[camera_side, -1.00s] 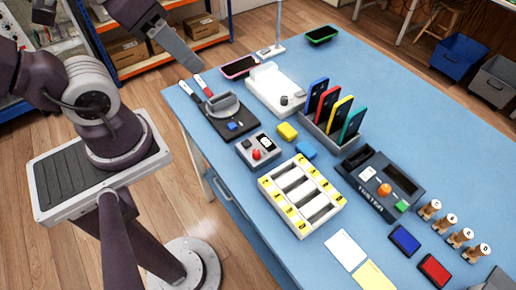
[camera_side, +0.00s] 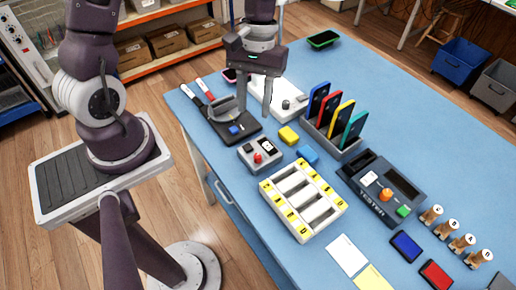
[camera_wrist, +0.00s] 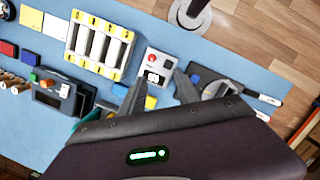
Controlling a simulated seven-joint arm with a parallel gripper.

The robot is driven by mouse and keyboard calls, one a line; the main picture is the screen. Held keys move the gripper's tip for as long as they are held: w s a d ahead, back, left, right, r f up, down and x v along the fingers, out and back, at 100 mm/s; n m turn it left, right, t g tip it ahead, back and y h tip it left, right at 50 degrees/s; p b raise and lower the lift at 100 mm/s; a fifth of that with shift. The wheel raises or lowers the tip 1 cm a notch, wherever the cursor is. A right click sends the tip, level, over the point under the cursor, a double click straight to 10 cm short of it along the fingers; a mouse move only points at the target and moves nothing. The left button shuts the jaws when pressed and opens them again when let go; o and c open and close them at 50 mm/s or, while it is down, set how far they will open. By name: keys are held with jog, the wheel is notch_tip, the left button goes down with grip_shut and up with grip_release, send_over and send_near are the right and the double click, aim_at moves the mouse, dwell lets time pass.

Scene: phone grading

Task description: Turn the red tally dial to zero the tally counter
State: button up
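The tally counter (camera_side: 261,152) is a small grey box on the blue table with a red dial (camera_side: 258,158), a dark button and a small display. The counter also shows in the wrist view (camera_wrist: 145,68), with its red dial (camera_wrist: 152,57) ahead of my fingers; the display digits are too small to read surely. My gripper (camera_side: 255,110) is open and empty, fingers pointing down, behind the counter in the side view. In the wrist view my two fingertips (camera_wrist: 161,75) are spread apart near the display side of the counter. They do not touch the dial.
A yellow block (camera_side: 288,136) and a blue block (camera_side: 307,154) lie right of the counter. A black fixture (camera_side: 222,128) stands left, a white slotted tray (camera_side: 275,214) in front. Upright coloured phones (camera_side: 335,115) and a tester (camera_side: 380,190) stand further right.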

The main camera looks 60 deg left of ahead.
jog(key=n+g+h, duration=0.1)
jog(key=n+h, duration=0.1)
send_near(258, 155)
jog(key=shift+x, duration=0.95)
jog(key=x, duration=0.6)
jog(key=shift+s+d+f, duration=0.15)
jog(key=shift+f, duration=0.1)
grip_shut()
